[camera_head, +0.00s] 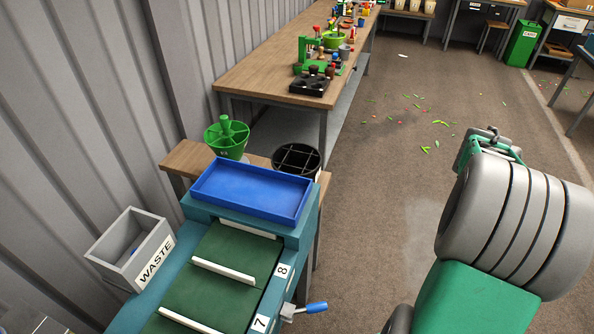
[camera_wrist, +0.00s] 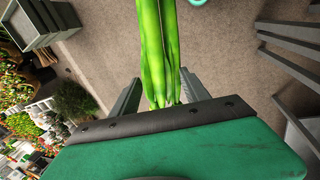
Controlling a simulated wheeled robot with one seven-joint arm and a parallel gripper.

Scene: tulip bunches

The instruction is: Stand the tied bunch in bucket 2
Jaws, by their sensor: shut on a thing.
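In the wrist view my gripper (camera_wrist: 160,88) is shut on the tied bunch (camera_wrist: 158,45), with a finger on each side of its bright green stems. The stems run up out of the top of the picture, so the flowers and the tie are hidden. In the head view my arm is at the right, over the floor, and the bunch cannot be made out. A green bucket (camera_head: 213,141) with dividers and a black bucket (camera_head: 297,176) with a grid stand behind the blue tray. I cannot read which one is bucket 2.
A blue tray (camera_head: 250,190) sits at the end of the green conveyor (camera_head: 215,280). A grey waste bin (camera_head: 115,255) is at its left. A long wooden bench (camera_head: 265,70) with tools stands behind. The floor in the middle is open, with scattered plant bits.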

